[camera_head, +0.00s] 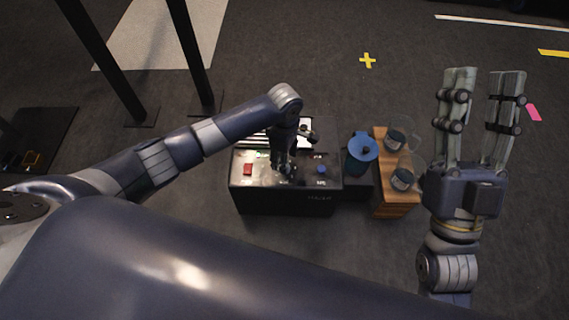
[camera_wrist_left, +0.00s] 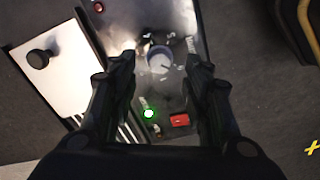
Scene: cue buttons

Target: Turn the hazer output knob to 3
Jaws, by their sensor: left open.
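The hazer (camera_head: 285,203) is a dark box with a control panel on top, in the middle of the head view. In the left wrist view its round grey output knob (camera_wrist_left: 160,59) sits on the panel with white marks around it. A pale line on the knob points to the lower right; the numbers are too blurred to read. My left gripper (camera_head: 283,168) is over the panel and hides the knob in the head view. In the left wrist view the open left fingers (camera_wrist_left: 160,72) stand on either side of the knob, with gaps visible. My right gripper (camera_head: 484,85) is open and empty, right of the hazer.
A red switch (camera_wrist_left: 180,120) and a lit green light (camera_wrist_left: 149,113) are near the knob. A white plate with a black knob (camera_wrist_left: 38,60) lies beside the panel. A blue-topped container (camera_head: 362,147) and a wooden box (camera_head: 394,210) with jars stand right of the hazer.

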